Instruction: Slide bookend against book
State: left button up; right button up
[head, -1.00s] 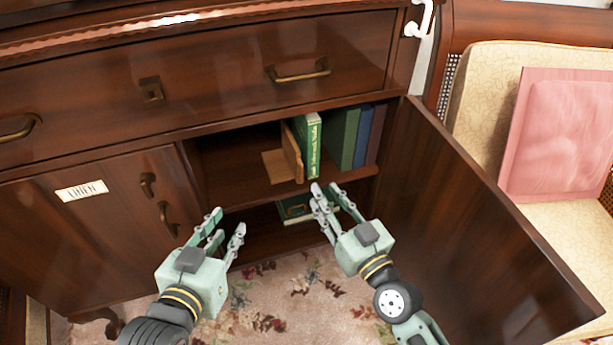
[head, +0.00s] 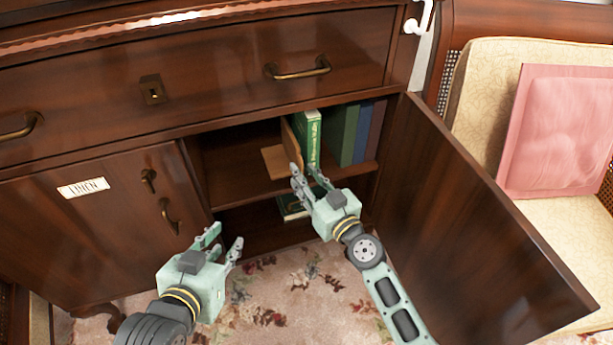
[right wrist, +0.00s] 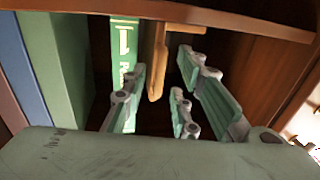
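The wooden bookend (head: 274,161) stands on the upper shelf of the open cabinet, its upright plate facing the green book (head: 308,138). In the right wrist view a narrow dark gap shows between the bookend (right wrist: 157,62) and the book (right wrist: 124,45). My right gripper (head: 307,177) is open at the shelf's front edge, just in front of the bookend and book. In its wrist view the bookend's near end appears between the spread fingers; I cannot tell whether they touch it. My left gripper (head: 226,240) is open and empty, low in front of the cabinet.
Several darker books (head: 354,133) stand right of the green book. Another green book (head: 293,206) lies on the lower shelf. The open cabinet door (head: 470,210) bounds the right side; the closed door (head: 100,235) is left. The shelf left of the bookend is clear.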

grip_shut()
dwell(0.6)
